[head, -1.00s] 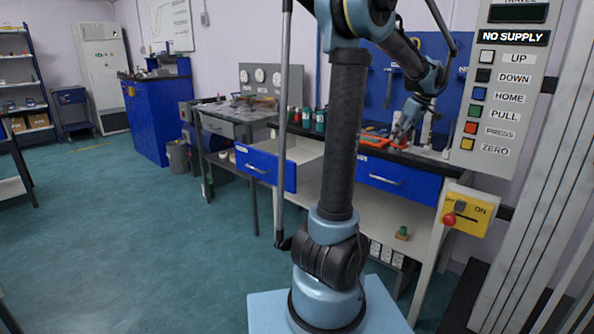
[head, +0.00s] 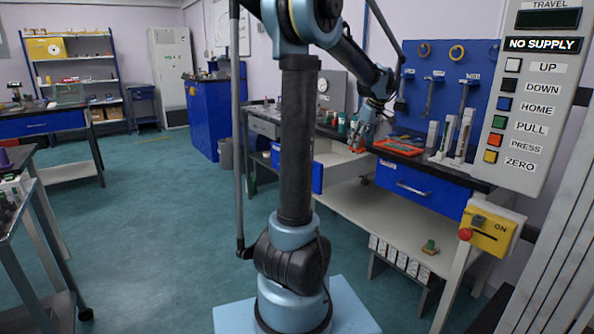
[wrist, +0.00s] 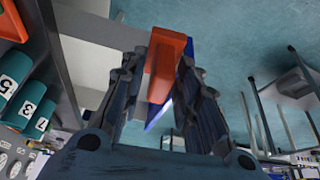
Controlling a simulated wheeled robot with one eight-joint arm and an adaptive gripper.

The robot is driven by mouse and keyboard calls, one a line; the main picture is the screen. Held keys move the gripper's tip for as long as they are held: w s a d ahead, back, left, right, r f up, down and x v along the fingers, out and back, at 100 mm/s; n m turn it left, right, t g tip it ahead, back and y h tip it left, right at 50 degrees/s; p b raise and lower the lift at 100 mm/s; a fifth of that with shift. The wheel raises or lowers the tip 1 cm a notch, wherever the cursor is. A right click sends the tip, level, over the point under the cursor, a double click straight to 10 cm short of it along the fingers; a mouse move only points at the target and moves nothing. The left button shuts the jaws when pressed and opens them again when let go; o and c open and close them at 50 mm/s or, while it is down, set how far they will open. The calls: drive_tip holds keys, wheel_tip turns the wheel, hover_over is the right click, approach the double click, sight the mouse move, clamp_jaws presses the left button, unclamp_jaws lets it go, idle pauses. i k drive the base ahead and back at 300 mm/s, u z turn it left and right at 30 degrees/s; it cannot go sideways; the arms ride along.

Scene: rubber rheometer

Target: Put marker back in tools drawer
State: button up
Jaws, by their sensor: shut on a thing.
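My gripper (head: 358,142) is shut on an orange-red block-like thing, which I take to be the marker (wrist: 166,66); it sticks out between the fingers in the wrist view. The fingers hide part of it, and it is only a small red spot in the head view. A drawer with a blue front (head: 316,176) stands pulled out under the bench at the left. My gripper is above the drawer area, with the pale drawer interior and blue front edge behind the marker in the wrist view. The drawer's label is not readable.
An orange tray (head: 400,146) lies on the dark benchtop, right of my gripper. A closed blue drawer (head: 424,190) is below it. Dark green numbered bottles (wrist: 28,100) stand close by. The yellow switch box (head: 490,232) and control panel are at right. Open floor lies left.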

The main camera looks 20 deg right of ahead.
sight(325, 166)
drive_tip(key=u, duration=0.3)
drive_tip(key=i, duration=1.25)
drive_tip(key=z, duration=0.5)
